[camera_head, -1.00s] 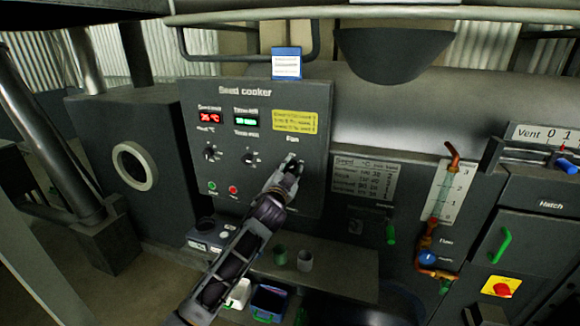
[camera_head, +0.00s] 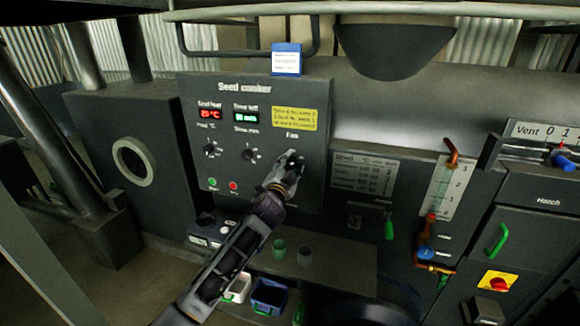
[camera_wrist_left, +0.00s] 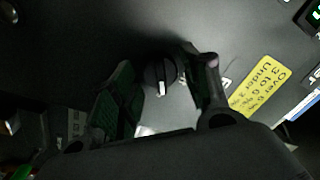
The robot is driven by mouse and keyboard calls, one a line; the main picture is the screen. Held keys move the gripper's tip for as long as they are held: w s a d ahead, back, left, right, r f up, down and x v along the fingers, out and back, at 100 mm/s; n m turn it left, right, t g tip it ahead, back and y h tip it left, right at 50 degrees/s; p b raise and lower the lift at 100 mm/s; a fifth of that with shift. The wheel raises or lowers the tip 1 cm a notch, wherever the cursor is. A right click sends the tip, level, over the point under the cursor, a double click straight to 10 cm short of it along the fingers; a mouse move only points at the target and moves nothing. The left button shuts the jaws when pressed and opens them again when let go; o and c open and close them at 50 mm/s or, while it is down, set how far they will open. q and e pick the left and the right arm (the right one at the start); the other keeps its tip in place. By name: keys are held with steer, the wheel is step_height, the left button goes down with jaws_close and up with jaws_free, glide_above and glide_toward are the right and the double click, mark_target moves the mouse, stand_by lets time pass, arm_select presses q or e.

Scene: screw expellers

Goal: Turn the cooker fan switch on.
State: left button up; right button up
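The seed cooker panel (camera_head: 230,115) is a dark grey box with a red and a green display. The fan switch, a round black knob with a white pointer, sits under the word "Fan". In the left wrist view the fan switch (camera_wrist_left: 160,76) lies between the two fingers of my left gripper (camera_wrist_left: 165,95), with a gap visible on the left side. In the head view my left gripper (camera_head: 288,168) is at the panel and covers most of the switch. Its fingers are apart; whether they touch the knob is unclear. My right gripper is not in view.
Two other knobs (camera_head: 249,154), a green button (camera_head: 212,182) and a red button (camera_head: 233,186) sit left on the panel. A yellow label (camera_head: 295,118) is above the switch.

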arm_select(q)
steer(key=shift+o, duration=0.3)
steer(key=v, duration=1.2)
stand_by(0.5)
stand_by(0.3)
